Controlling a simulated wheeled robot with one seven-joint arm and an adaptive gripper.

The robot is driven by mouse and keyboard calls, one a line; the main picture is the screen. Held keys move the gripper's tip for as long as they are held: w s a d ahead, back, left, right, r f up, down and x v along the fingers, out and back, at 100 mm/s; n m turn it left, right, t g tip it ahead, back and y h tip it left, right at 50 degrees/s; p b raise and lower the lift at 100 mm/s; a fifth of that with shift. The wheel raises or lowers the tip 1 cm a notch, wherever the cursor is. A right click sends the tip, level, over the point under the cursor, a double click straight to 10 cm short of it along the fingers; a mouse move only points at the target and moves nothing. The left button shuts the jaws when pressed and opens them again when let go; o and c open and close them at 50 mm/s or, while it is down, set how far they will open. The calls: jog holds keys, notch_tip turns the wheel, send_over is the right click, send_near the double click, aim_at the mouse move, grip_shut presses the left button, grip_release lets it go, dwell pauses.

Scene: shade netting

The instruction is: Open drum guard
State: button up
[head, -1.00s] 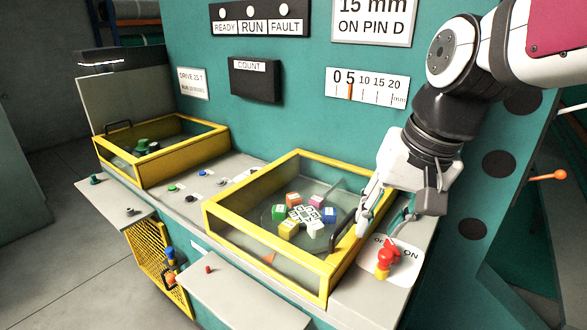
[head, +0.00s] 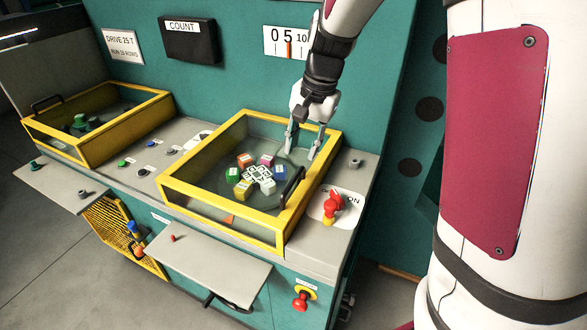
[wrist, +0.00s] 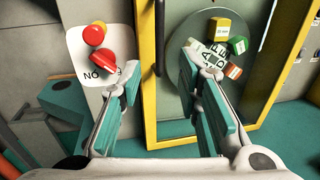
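The drum guard (head: 268,238) is a yellow-framed clear cover on the grey counter, lying flat and shut as far as I can see. A round drum with coloured blocks (head: 259,174) shows through it. Its black handle (head: 292,187) is on the right side of the frame. My gripper (head: 302,152) is open and empty over the guard's back right corner, behind the handle in the head view. In the wrist view, the handle (wrist: 159,38) lies ahead, between the lines of my open fingers (wrist: 158,72). I cannot tell any contact.
A red knob (head: 333,203) on a white plate stands right of the guard; it also shows in the wrist view (wrist: 105,62). A second yellow-framed box (head: 95,135) is at left. A grey shelf (head: 213,268) juts out in front. The teal wall rises behind.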

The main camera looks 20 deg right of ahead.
aim_at(294, 178)
jog(key=f, duration=0.3)
jog(key=a+f, duration=0.1)
jog(key=f, duration=0.2)
jog(key=w+f, duration=0.1)
jog(key=f, duration=0.2)
jog(key=shift+w+a+p, duration=0.1)
jog(key=shift+a+p, duration=0.05)
jog(key=shift+p, duration=0.15)
grip_shut()
